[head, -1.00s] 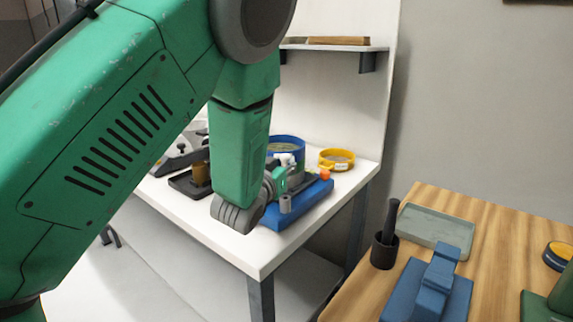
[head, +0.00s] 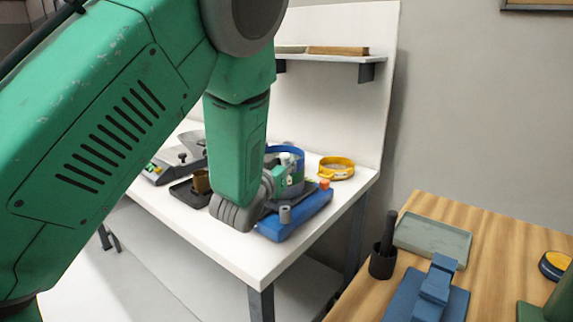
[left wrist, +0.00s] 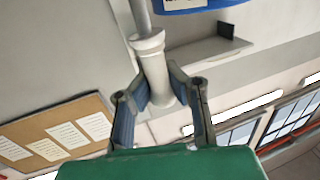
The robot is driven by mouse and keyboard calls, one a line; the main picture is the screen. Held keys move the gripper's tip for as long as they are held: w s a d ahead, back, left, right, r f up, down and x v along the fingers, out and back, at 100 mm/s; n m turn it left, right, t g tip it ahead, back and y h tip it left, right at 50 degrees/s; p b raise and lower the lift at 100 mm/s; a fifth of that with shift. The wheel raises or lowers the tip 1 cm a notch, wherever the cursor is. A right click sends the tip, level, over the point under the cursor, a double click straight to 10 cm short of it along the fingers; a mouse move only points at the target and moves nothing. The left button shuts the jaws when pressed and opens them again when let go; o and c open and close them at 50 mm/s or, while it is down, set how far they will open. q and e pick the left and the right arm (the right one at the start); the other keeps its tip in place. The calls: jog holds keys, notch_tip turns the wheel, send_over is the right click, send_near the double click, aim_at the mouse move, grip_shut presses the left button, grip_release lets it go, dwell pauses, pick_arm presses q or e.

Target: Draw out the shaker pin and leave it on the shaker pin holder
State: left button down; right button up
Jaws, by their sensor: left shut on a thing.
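My left gripper (left wrist: 155,98) is shut on a pale grey pin (left wrist: 153,68), which I take to be the shaker pin. In the left wrist view its flared grip sits between both fingers, and a thin rod runs up out of the picture. In the head view my left gripper (head: 279,178) is beside a blue base (head: 308,216) on the white table, partly behind my own forearm. A short grey cylinder (head: 285,214) and an orange block (head: 324,184) are on that base. I cannot tell which part is the pin holder. The right gripper is not in view.
A blue-rimmed round sieve (head: 297,152) stands behind the gripper, with a yellow ring (head: 336,168) to its right. A dark tray (head: 185,192) lies left. The wooden table (head: 510,240) holds a black cup (head: 383,263), grey tray (head: 433,236) and blue device (head: 432,290).

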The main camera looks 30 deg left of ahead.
pick_arm(q)
jog(key=shift+r+p, duration=0.5)
jog(key=shift+r, duration=0.45)
